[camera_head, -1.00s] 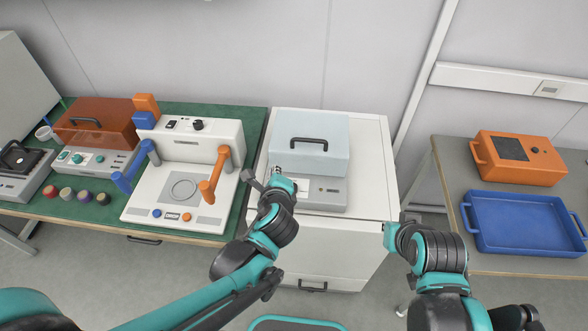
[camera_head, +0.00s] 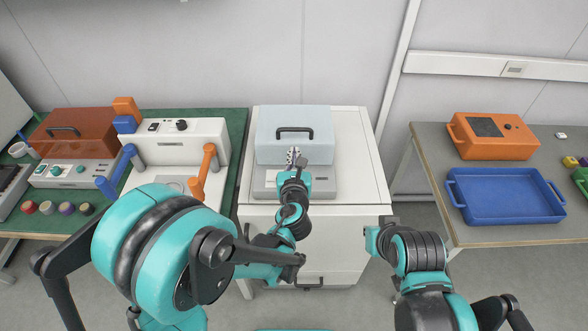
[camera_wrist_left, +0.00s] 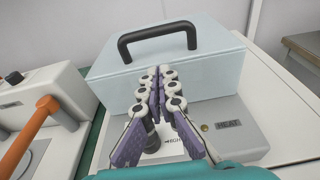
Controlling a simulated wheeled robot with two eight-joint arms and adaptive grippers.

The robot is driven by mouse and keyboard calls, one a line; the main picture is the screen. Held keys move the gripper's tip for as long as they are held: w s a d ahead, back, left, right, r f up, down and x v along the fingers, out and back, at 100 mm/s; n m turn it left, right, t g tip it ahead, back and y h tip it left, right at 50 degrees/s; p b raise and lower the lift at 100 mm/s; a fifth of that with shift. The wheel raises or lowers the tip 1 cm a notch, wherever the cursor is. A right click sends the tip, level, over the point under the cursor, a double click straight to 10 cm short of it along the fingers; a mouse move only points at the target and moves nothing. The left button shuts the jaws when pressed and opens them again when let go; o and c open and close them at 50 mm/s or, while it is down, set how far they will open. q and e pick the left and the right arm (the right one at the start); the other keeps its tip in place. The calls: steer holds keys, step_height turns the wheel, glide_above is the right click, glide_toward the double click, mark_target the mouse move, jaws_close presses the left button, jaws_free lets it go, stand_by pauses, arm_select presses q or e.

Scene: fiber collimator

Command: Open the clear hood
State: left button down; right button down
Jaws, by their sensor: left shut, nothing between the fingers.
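Left, a green-topped bench holds a white machine (camera_head: 165,142) with orange and blue levers and a brown-hooded device (camera_head: 78,130). Right, a grey table carries an orange box (camera_head: 493,143) and a blue tray (camera_head: 505,220). The cabinet top (camera_head: 355,165) is clear right of the hood.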

mark_target(294, 140)
arm_select(q)
steer(key=w+r, duration=0.1)
steer(key=w, duration=0.1)
steer(key=w+r, duration=0.1)
steer(key=shift+w+r, duration=0.1)
steer(key=shift+w, duration=0.25)
